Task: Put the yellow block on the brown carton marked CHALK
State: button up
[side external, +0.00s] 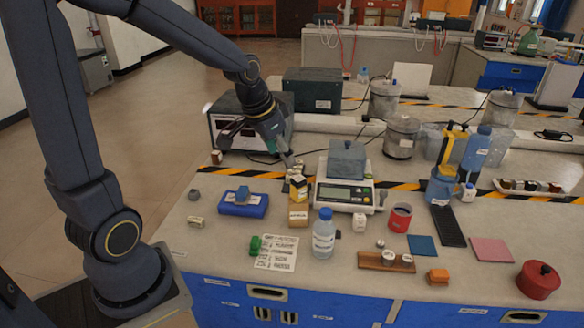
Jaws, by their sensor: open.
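A small brown carton (298,214) with a printed label stands on the bench, left of the clear bottle; its lettering is too small to read surely. The yellow block (301,190) is right above the carton in the picture and looks to rest on its top or just behind it; I cannot tell which. My gripper (288,163) points down just above and behind the yellow block. It is open, and a small gap seems to separate its fingertips from the block. Part of the block's far side is hidden.
A scale (344,194) with a grey box on it stands close on the right. A clear bottle (323,236) with a blue cap stands in front. A red cup (400,218) and wooden rack (386,262) are farther right.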

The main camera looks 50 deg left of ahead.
jog(key=s+d+r, duration=0.3)
jog(key=s, duration=0.5)
jog(key=s+d+r+t, duration=0.1)
jog(key=s+d+r, duration=0.2)
jog(key=s, duration=0.4)
jog(key=shift+s+d+r+h, duration=0.35)
jog(key=shift+r+h, duration=0.05)
jog(key=shift+r, duration=0.05)
